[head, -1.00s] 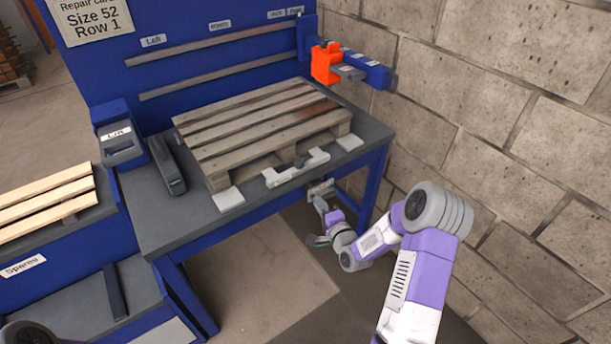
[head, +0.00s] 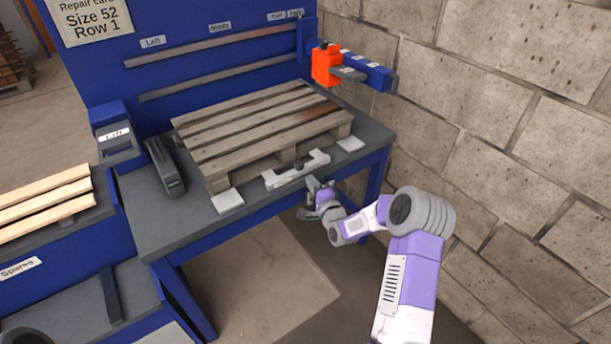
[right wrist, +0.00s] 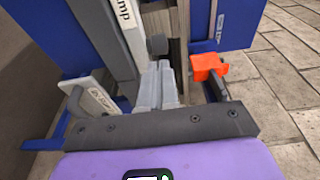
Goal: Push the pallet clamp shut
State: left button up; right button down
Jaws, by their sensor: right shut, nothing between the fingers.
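My right gripper (head: 312,188) is shut and empty, just in front of the clamp near the table edge. Its fingers (right wrist: 157,77) point toward the knob; contact is unclear. My left gripper is not visible.
An orange block (head: 326,64) sits on a blue arm at the back right; orange also shows in the right wrist view (right wrist: 209,68). A labelled plate (right wrist: 101,98) with a dark handle is beside my fingers. A block wall (head: 500,130) stands at right.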

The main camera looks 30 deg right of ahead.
aim_at(302, 167)
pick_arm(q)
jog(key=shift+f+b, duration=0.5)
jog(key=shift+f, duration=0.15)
pick_arm(e)
jog(key=shift+w+d, duration=0.15)
jog(key=shift+w, duration=1.2)
jog(key=shift+w+d, duration=0.15)
jog(key=shift+w, duration=1.15)
